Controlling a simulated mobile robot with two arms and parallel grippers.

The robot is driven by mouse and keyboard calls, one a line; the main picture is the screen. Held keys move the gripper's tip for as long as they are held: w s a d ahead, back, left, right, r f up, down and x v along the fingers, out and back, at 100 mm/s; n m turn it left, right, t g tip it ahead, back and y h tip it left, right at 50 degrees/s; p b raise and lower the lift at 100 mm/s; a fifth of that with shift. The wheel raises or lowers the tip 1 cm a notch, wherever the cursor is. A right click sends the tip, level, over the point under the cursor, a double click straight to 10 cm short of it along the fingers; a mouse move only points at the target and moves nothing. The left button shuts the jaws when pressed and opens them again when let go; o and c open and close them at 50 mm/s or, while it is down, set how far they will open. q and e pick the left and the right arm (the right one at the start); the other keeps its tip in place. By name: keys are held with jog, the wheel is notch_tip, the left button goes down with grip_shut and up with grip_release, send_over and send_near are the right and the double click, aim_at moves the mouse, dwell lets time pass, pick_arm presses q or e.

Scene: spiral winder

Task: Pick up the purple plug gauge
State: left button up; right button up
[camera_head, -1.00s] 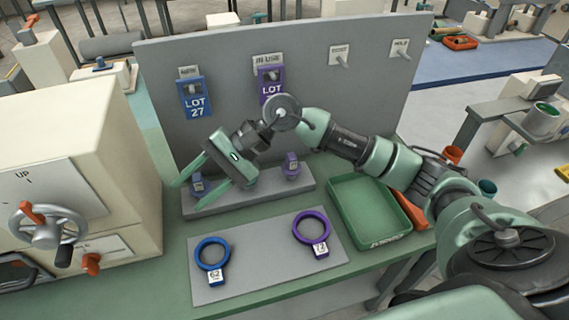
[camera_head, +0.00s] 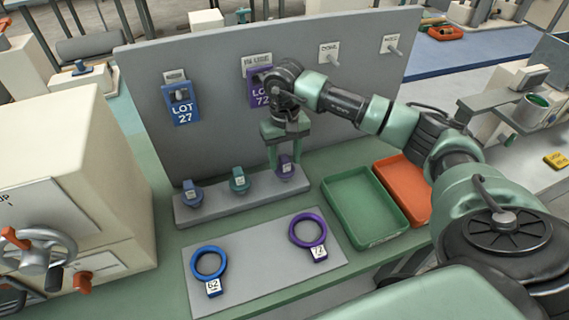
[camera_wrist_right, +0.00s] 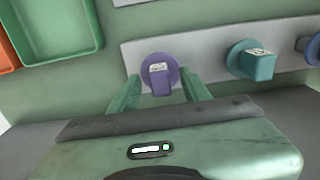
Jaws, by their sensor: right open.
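The purple plug gauge (camera_head: 287,168) stands at the right end of the grey rack (camera_head: 240,202). In the right wrist view the purple plug gauge (camera_wrist_right: 160,72) has a white label on its block-like top. My right gripper (camera_head: 286,160) points down at it, open. In the right wrist view one finger of my right gripper (camera_wrist_right: 160,84) is on each side of the gauge's near part, and no clear contact shows. My left gripper is not in view.
A teal plug gauge (camera_head: 239,180) and a blue one (camera_head: 192,193) share the rack. Blue (camera_head: 208,263) and purple (camera_head: 308,231) ring gauges lie on a grey mat in front. A green tray (camera_head: 365,205) and orange tray (camera_head: 405,190) lie right. A grey panel (camera_head: 215,150) stands behind.

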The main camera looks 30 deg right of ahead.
jog(key=shift+f, duration=0.55)
grip_shut()
